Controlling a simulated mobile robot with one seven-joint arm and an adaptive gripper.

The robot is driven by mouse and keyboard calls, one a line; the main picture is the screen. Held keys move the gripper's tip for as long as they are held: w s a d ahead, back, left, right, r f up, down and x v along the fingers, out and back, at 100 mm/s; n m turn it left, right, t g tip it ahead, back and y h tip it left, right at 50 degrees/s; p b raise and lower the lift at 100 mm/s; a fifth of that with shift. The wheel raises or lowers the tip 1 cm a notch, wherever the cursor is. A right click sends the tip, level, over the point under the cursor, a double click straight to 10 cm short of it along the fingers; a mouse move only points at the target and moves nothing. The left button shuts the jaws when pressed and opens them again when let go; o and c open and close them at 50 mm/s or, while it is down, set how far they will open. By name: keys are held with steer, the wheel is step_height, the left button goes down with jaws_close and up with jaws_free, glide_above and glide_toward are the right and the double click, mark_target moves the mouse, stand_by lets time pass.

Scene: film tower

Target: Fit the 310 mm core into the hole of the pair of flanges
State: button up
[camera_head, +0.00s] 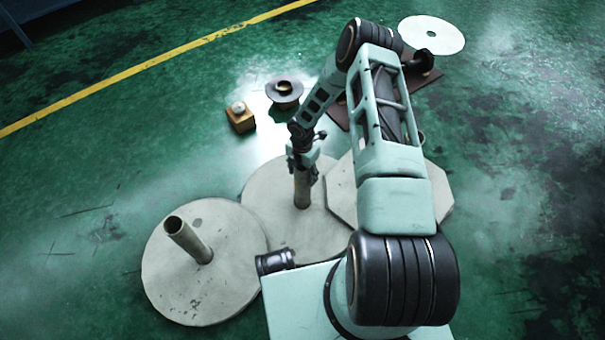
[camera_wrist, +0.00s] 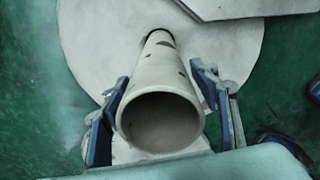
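A pale tube core (camera_head: 302,192) stands upright on the middle round grey disc (camera_head: 262,207). My gripper (camera_head: 303,160) is over its upper part. In the wrist view the core's open mouth (camera_wrist: 160,122) faces the camera, with one finger of my gripper (camera_wrist: 160,75) on each side. Whether the fingers touch the core is unclear. A second core (camera_head: 189,240) stands on the left round disc (camera_head: 170,285). An octagonal plate (camera_head: 343,185) is partly hidden behind my arm. I cannot tell the core lengths, or which discs form the flange pair.
A dark spool (camera_head: 284,93) and a small brown box (camera_head: 240,119) stand on the floor behind the discs. A white disc with a hole (camera_head: 431,34) lies at the back right, near a brown board (camera_head: 421,81). The green floor at left and right is clear.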

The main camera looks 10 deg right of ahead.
steer(key=shift+o, duration=0.7)
step_height(320, 180, up, 12)
steer(key=shift+r, duration=0.1)
stand_by(0.4)
